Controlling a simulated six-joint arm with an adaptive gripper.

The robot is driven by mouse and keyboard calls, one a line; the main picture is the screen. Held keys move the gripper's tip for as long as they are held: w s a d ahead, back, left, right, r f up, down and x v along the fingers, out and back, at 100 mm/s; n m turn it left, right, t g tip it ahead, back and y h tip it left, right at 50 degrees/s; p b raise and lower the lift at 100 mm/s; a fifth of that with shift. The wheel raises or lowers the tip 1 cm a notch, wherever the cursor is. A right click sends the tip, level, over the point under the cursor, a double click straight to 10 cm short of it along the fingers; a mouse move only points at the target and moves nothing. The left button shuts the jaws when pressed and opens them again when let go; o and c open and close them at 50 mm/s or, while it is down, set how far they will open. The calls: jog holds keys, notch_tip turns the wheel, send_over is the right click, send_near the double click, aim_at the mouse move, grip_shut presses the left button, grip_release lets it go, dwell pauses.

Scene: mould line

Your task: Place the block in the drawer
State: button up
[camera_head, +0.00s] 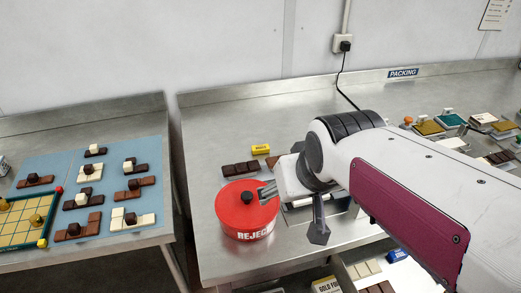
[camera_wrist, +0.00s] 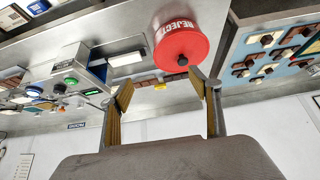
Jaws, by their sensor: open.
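An open drawer (camera_head: 345,278) shows at the bottom of the head view, partly cut off by the frame, with chocolate bars, a gold foil box and a blue item in it. Which thing is the block is not clear; a small yellow block (camera_head: 260,149) lies on the bench behind the red reject tin (camera_head: 247,212). My gripper (camera_head: 268,191) is beside the tin's lid in the head view, its fingers partly hidden. In the wrist view my gripper (camera_wrist: 162,88) has its fingers apart with nothing held between them, and the reject tin (camera_wrist: 181,47) lies beyond.
A dark chocolate bar (camera_head: 240,169) lies behind the tin. On the left, a separate table bears a blue mat (camera_head: 110,160) with chocolate pieces and a yellow game board (camera_head: 22,222). Controls and trays (camera_head: 430,128) stand at the right. My arm hides part of the bench.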

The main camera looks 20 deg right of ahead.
jog(key=w+d+f+t, duration=0.1)
jog(key=w+f, duration=0.1)
jog(key=w, duration=0.7)
jog(key=w+d+f, duration=0.1)
jog(key=w+f, duration=0.1)
jog(key=w, duration=0.7)
jog(key=t, duration=0.1)
send_near(261, 147)
jog(key=shift+s+a+f+m, duration=0.3)
jog(key=shift+s+f, duration=0.05)
jog(key=shift+f, duration=0.1)
jog(key=shift+w+f, duration=0.3)
jog(key=shift+x, duration=1.3)
jog(key=shift+r, duration=0.1)
jog(key=shift+w+d, duration=0.1)
jog(key=shift+w, duration=0.05)
jog(key=shift+h, duration=0.3)
jog(key=shift+w+r+x, duration=0.1)
jog(key=shift+w+x, duration=0.05)
jog(key=shift+x, duration=1.1)
jog(key=shift+w+r+x, duration=0.1)
jog(key=shift+r+x, duration=0.05)
jog(key=shift+x, duration=1.15)
jog(key=shift+c, duration=0.3)
